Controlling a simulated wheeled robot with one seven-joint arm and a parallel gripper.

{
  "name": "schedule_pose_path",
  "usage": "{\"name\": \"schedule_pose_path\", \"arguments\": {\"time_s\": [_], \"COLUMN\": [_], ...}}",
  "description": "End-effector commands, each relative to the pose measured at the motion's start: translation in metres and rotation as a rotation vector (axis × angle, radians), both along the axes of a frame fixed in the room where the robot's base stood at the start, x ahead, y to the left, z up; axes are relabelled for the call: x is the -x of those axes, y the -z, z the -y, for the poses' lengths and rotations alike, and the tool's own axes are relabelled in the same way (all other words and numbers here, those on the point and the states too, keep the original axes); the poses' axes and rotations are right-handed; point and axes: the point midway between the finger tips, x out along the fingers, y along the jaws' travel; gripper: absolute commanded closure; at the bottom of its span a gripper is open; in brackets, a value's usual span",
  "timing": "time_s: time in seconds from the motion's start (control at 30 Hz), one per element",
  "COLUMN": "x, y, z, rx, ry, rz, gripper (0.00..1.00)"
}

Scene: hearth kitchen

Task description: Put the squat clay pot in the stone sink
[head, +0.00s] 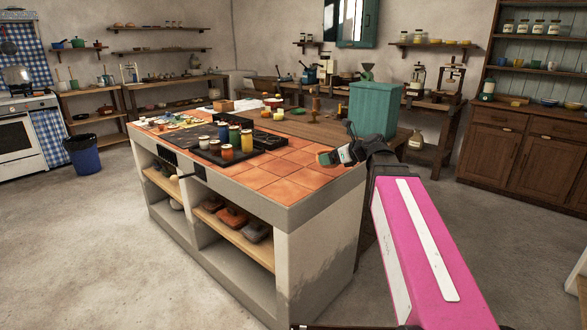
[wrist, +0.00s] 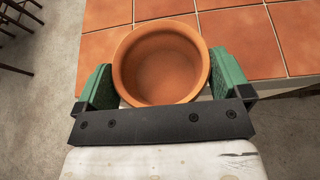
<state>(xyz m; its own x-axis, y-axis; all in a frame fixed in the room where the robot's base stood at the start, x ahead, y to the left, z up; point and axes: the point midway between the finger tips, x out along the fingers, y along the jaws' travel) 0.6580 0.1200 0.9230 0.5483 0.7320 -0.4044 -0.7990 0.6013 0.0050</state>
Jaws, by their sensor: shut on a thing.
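The squat clay pot (wrist: 160,68) is a round, orange-brown, open-topped pot, and its inside looks empty in the wrist view. My gripper (wrist: 159,84) is shut on it, with a green finger against each side. I cannot make out the stone sink in either view.
The tiled island (head: 290,165) has a clear right end. A teal box (head: 373,108) stands behind my gripper. Open floor (head: 425,210) lies to the right, before a wooden dresser (head: 530,150).

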Motion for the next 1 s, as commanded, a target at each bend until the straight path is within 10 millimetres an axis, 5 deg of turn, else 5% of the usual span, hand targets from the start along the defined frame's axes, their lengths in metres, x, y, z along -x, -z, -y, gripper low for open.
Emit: {"name": "schedule_pose_path", "arguments": {"time_s": [0.2, 0.4, 0.63, 1.0], "x": [-0.032, -0.043, -0.060, -0.133], "y": [-0.018, -0.028, -0.024, 0.020], "z": [-0.075, -0.118, -0.129, -0.123], "rx": [-0.006, -0.013, -0.017, -0.016], "ry": [0.006, 0.013, 0.017, 0.018], "rz": [0.009, 0.016, 0.018, 0.017], "gripper": [0.32, 0.32, 0.32, 0.32]}}
